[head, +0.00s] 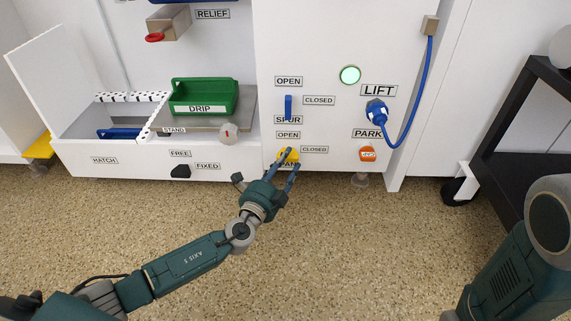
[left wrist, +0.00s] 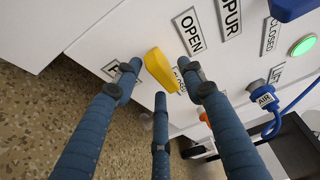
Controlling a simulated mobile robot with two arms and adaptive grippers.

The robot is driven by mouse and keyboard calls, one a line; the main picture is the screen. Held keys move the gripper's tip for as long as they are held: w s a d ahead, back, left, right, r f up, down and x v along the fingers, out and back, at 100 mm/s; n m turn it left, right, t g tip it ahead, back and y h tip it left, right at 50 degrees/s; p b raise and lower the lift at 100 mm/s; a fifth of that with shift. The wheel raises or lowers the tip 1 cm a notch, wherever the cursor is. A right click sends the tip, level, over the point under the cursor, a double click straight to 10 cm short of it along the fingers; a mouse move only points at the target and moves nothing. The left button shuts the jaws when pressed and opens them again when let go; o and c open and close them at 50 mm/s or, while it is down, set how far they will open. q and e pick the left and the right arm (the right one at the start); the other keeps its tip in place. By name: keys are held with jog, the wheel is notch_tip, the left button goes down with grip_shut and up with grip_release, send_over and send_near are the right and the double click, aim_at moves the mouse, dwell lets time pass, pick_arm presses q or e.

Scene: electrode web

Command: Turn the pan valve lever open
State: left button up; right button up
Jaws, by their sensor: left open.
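The pan valve lever (head: 293,154) is yellow and sits low on the white panel, by the PAN label, with an OPEN label (head: 288,135) above it and a CLOSED label (head: 314,149) to its right. In the left wrist view the yellow lever (left wrist: 159,69) lies lengthwise toward the partly hidden CLOSED label. My left gripper (head: 289,163) is open at the lever, its fingers partly covering it and the PAN label. In the left wrist view the fingertips of the gripper (left wrist: 161,78) spread around the lever; contact cannot be told. My right gripper is out of view.
A blue spur lever (head: 288,107) points upright above. To the right are a blue LIFT plug with its hose (head: 377,112), an orange PARK part (head: 367,154) and a green light (head: 350,75). A green DRIP bin (head: 205,95) stands left. The speckled floor in front is clear.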

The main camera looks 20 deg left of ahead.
pick_arm(q)
grip_shut()
jog(key=shift+f, duration=0.1)
jog(key=shift+w+d+n+t+y+b, duration=0.15)
jog(key=shift+n+t+y+b, duration=0.75)
jog(key=shift+n, duration=2.75)
jog(key=shift+s+d+n+t+y+b, duration=0.1)
jog(key=shift+d+n+t+y+b, duration=0.15)
jog(key=shift+n+y, duration=2.45)
jog(key=shift+w+d+n+t+y+b, duration=0.15)
jog(key=shift+n+t+b, duration=0.4)
jog(key=shift+n, duration=4.1)
jog(key=shift+s+n+y, duration=0.1)
jog(key=shift+n+y, duration=0.15)
jog(key=shift+n, duration=0.15)
grip_release()
